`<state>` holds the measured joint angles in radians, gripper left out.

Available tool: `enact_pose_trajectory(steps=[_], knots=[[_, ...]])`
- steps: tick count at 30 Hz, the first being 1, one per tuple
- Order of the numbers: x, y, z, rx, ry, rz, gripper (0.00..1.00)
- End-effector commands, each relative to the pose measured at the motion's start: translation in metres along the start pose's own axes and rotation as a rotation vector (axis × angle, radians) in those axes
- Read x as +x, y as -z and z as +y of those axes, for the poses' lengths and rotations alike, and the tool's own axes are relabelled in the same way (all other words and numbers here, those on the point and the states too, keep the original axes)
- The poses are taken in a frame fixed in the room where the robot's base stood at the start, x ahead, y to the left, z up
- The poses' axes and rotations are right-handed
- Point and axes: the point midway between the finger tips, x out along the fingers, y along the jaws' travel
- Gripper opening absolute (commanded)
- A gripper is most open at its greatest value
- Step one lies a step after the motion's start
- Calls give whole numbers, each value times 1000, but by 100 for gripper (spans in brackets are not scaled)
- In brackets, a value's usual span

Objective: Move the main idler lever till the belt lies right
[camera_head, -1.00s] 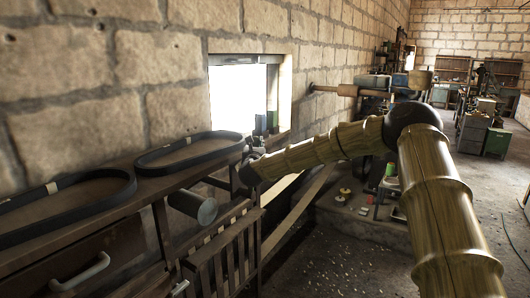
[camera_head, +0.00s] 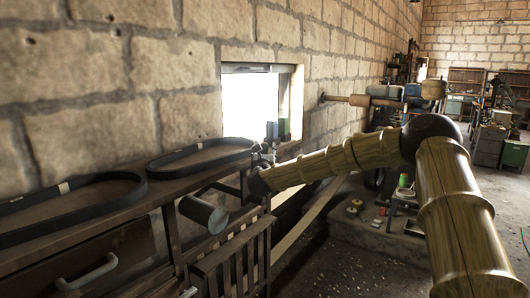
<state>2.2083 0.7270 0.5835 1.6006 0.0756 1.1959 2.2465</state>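Two black belt loops lie along the bench at the left. The farther belt (camera_head: 205,153) is a long flat oval below the window, and the nearer belt (camera_head: 75,203) is cut off by the left edge. A grey cylinder (camera_head: 204,214), perhaps a roller, sticks out below the farther belt. I cannot pick out the main idler lever for sure. My arm reaches in from the right, and its dark end (camera_head: 258,180) is beside the right end of the farther belt. My gripper's fingers cannot be made out there, nor whether they touch anything.
The wooden bench (camera_head: 125,222) has a slatted frame (camera_head: 232,258) below it. A stone wall (camera_head: 80,85) with a bright window (camera_head: 250,103) stands behind. A wooden shaft (camera_head: 347,99) and machinery are farther back. Open gravelly floor (camera_head: 345,272) lies at lower right.

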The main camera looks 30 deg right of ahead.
Motion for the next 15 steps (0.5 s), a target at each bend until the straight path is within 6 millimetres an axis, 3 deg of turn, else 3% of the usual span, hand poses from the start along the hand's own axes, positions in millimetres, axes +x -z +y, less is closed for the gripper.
enact_pose_trajectory(steps=[8,15], knots=[[-4,0,0,0,0,0,49],[-36,0,0,1,-2,2,49]])
